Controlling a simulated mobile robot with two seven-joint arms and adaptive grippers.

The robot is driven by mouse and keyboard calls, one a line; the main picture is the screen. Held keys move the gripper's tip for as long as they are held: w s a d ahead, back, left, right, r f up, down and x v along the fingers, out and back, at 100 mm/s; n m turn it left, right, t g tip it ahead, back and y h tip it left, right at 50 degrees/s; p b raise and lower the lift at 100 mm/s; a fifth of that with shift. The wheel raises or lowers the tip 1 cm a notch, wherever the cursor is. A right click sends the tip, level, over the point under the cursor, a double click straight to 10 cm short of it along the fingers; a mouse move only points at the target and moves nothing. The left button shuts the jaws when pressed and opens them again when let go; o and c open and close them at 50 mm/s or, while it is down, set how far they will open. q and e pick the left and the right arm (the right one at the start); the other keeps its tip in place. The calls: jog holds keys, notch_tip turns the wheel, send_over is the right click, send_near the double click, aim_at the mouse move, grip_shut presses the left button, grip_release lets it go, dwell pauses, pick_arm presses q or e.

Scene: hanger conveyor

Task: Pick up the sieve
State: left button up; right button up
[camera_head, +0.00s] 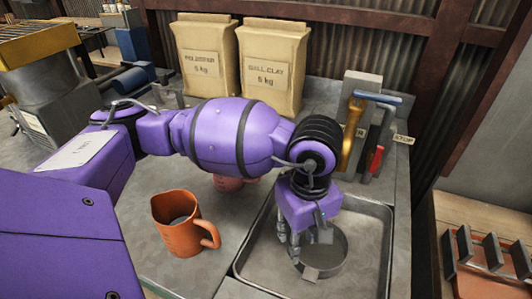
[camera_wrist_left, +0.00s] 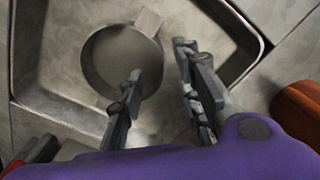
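The sieve (camera_head: 328,262) is a round grey pan with a small flat tab, lying in a shallow metal tray (camera_head: 377,262). In the left wrist view the sieve (camera_wrist_left: 112,65) shows its round inside and rim. My left gripper (camera_head: 306,240) points down at the sieve and hides part of it. In the left wrist view the gripper (camera_wrist_left: 160,62) is open, with one finger over the sieve's inside and the other outside its rim. I cannot tell whether either finger touches it. My right gripper is not in view.
An orange mug (camera_head: 178,228) stands left of the tray. Two clay bags (camera_head: 205,60) stand at the back. Upright tools, including a brass-coloured one (camera_head: 352,130), stand behind the tray. My arm hides part of the table.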

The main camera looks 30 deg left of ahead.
aim_at(318, 248)
pick_arm(q)
jog(key=f, duration=0.7)
jog(key=shift+w+f+p, duration=0.2)
jog(key=shift+w+p, duration=0.1)
jog(key=shift+p, duration=0.1)
grip_shut()
jog(key=shift+r, duration=0.1)
